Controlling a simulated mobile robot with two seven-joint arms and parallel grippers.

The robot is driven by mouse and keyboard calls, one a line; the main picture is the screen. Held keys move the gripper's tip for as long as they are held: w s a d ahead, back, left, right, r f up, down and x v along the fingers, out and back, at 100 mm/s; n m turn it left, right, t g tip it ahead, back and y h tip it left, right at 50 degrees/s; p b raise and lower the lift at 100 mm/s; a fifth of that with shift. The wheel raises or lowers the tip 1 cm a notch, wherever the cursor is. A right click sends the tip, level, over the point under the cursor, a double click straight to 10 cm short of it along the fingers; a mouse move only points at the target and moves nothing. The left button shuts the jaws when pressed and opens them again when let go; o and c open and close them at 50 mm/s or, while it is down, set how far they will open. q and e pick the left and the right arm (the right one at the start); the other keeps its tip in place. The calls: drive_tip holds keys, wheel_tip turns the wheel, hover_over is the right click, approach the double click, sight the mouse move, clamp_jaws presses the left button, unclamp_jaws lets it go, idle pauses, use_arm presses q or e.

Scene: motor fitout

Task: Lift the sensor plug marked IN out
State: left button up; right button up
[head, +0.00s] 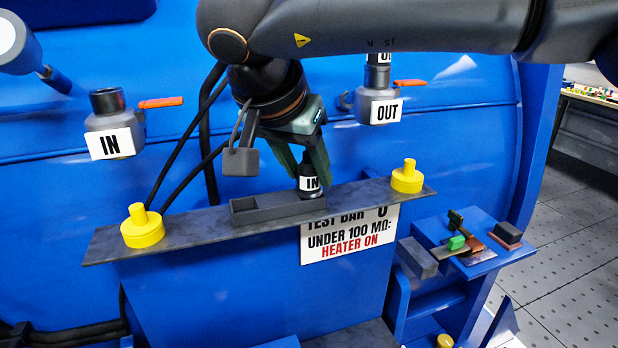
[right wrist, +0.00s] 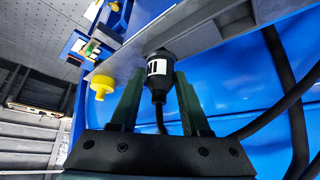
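My right gripper (head: 308,165) reaches down from above, one green finger on each side of the plug. In the right wrist view the fingertips (right wrist: 160,80) sit very close to the plug's sides; I cannot tell whether they press on it. My left gripper is out of view.
Yellow knobs (head: 142,228) (head: 407,177) stand near both bar ends. The IN fitting (head: 107,120) and OUT fitting (head: 378,100) have orange levers. Black cables (head: 205,140) hang behind. A blue side shelf (head: 485,262) holds small parts. A grey padlock-like piece (head: 240,162) hangs beside my gripper.

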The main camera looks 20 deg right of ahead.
clamp_jaws()
drive_tip(key=shift+r, duration=0.15)
drive_tip(key=shift+r, duration=0.25)
wheel_tip(320, 180, up, 2)
drive_tip(key=shift+r, duration=0.1)
drive_tip(key=s+r, duration=1)
drive_tip(key=s, duration=0.4)
drive_tip(key=shift+d, duration=0.3)
